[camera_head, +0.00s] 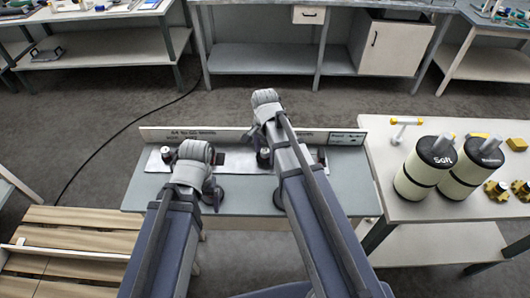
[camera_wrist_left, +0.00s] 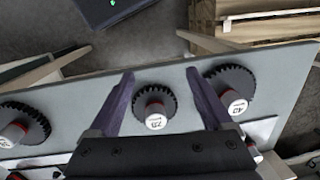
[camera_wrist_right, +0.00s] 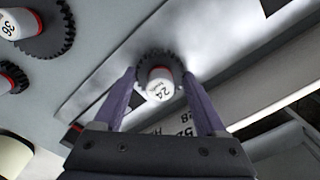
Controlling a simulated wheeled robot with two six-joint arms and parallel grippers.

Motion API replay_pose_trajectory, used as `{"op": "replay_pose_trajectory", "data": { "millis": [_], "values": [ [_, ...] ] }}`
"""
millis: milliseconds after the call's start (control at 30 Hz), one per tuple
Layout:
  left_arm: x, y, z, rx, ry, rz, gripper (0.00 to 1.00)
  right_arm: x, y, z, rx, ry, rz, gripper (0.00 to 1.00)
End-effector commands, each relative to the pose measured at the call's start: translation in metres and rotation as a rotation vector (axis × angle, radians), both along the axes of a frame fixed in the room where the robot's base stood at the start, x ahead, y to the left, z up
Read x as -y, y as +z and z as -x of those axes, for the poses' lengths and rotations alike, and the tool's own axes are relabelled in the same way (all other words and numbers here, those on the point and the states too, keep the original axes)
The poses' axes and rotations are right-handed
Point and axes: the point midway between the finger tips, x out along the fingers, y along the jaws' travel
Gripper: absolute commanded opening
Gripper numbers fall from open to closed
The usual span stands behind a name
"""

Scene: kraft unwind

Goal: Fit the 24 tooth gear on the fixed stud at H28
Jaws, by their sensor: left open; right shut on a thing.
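The 24 tooth gear (camera_wrist_right: 146,58) is dark, with a white cap marked 24 (camera_wrist_right: 160,88), in the right wrist view. My right gripper (camera_wrist_right: 159,74) is shut on it, one finger on each side. A bright metal plate is below and behind the gear; whether they touch is unclear. Printed numbers, one like 28 (camera_wrist_right: 173,133), show near the gripper. The fixed stud at H28 is not identifiable. My left gripper (camera_wrist_left: 160,73) is open and empty, its fingers apart on either side of another gear (camera_wrist_left: 154,100).
Other capped gears, one marked 40 (camera_wrist_left: 232,82) and one marked 36 (camera_wrist_right: 45,35), stand nearby on the grey bench (camera_head: 345,175). A back rail (camera_head: 345,137) runs behind. A right-hand table (camera_head: 395,160) holds large rolls (camera_head: 428,165). A wooden pallet (camera_head: 60,240) lies left.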

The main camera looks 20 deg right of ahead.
Motion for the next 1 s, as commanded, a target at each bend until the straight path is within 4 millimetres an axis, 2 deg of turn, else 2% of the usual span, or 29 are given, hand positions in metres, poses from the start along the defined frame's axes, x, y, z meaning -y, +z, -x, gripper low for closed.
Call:
{"op": "replay_pose_trajectory", "data": {
  "millis": [200,233,433,767,1000],
  "values": [
    [0.0,-0.004,0.0,0.0,0.0,0.0,0.83,0.0,-0.004,0.0,0.0,0.0,0.0,0.0],
    [0.0,-0.003,0.0,0.0,0.0,0.0,0.83,0.0,-0.003,0.0,0.0,0.0,0.0,0.76],
    [0.0,-0.003,0.0,0.0,0.0,0.0,0.83,0.0,-0.003,0.0,0.0,0.0,0.0,0.98],
    [0.0,-0.001,0.0,0.0,0.0,0.0,0.83,0.0,-0.001,0.0,0.0,0.0,0.0,1.0],
    [0.0,0.015,0.0,0.0,0.0,0.0,0.83,0.0,0.015,0.0,0.0,0.0,0.0,1.0]
  ]
}}
